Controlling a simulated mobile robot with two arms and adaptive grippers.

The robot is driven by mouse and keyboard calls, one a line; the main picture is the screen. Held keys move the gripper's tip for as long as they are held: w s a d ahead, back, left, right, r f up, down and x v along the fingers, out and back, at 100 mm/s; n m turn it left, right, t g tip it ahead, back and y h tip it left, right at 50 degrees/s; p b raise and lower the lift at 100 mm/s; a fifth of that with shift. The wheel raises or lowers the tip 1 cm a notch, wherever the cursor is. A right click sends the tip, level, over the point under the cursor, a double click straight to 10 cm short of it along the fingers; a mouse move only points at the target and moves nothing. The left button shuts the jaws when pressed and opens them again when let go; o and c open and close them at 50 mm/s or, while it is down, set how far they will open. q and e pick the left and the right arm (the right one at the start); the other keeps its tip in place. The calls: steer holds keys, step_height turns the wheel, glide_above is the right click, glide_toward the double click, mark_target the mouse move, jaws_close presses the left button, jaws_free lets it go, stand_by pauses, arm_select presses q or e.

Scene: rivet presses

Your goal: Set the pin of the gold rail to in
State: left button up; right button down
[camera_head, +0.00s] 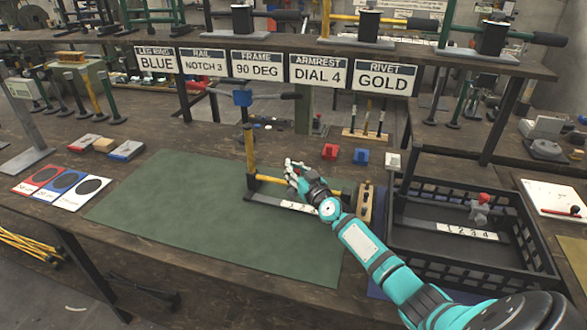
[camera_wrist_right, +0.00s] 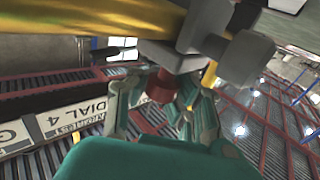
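The gold rail (camera_head: 268,180) runs low over the green mat, joined to an upright gold post (camera_head: 250,150) with a blue block on top. A dark base bar with a white numbered strip lies in front of it. My right gripper (camera_head: 297,170) is at the rail's middle. In the right wrist view the gold rail (camera_wrist_right: 90,38) crosses the top into a grey block (camera_wrist_right: 185,50). A red pin (camera_wrist_right: 160,86) sticks out of that block. My right gripper (camera_wrist_right: 160,108) has its teal fingers apart on either side of the red pin; contact is unclear. My left gripper is out of view.
A black crate (camera_head: 398,250) stands right of my arm, holding a numbered strip and a red-topped grey part. Signs hang behind, including "RAIL NOTCH 3" (camera_head: 204,62). Red (camera_head: 330,152) and blue (camera_head: 361,156) blocks stand behind the mat. The mat (camera_head: 170,215) is clear at left.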

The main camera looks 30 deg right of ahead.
steer(key=shift+f, duration=0.2)
steer(key=c, duration=1)
jaws_free()
steer(key=shift+s+a, duration=0.15)
steer(key=shift+s, duration=0.3)
steer(key=s, duration=1.1)
steer(key=shift+a, duration=0.35)
